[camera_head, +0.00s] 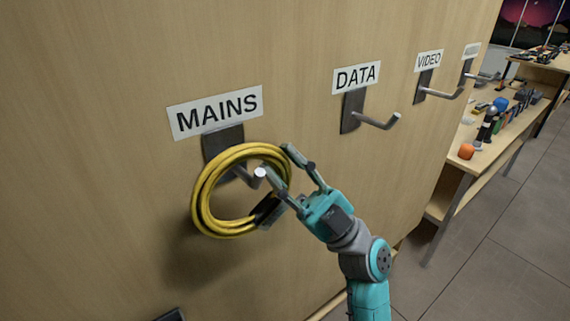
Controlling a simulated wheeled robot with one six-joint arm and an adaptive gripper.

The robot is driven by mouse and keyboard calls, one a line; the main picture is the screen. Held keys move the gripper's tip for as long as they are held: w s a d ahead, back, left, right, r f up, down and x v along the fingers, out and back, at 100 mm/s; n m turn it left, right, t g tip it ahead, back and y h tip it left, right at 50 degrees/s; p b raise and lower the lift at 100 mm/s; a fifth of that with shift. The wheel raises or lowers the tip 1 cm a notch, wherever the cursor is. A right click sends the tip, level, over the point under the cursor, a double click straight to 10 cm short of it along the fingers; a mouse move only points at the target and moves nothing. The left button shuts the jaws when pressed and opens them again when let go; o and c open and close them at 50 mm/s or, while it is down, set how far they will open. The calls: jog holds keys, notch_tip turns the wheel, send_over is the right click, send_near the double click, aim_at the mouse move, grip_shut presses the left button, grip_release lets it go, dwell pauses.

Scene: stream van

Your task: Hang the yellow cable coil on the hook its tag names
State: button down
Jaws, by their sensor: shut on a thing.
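The yellow cable coil (205,197) is a round ring hanging upright close to the wooden wall, at the hook (222,143) under the MAINS label (216,112). The hook's peg and its pale tip show inside the coil's opening. The top of the ring crosses over the hook's dark plate, above the peg. I cannot tell whether the ring rests on the peg. My gripper (279,182) comes from the lower right and is shut on the coil's right side. No readable tag shows on the coil; a dark piece at its lower right is partly hidden by my finger.
To the right along the wall are the DATA hook (352,110), the VIDEO hook (424,84) and a farther hook (466,72) with a label too small to read, all with empty pegs. A shelf (462,180) with several items stands beyond the wall's edge. Floor is clear at right.

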jog(key=c, duration=0.8)
grip_release()
jog(key=shift+o, duration=0.2)
jog(key=shift+f, duration=0.1)
jog(key=v, duration=1.2)
jog(key=s+d, duration=0.4)
jog(key=s, duration=0.2)
jog(key=shift+s+d, duration=0.2)
jog(key=shift+s, duration=0.1)
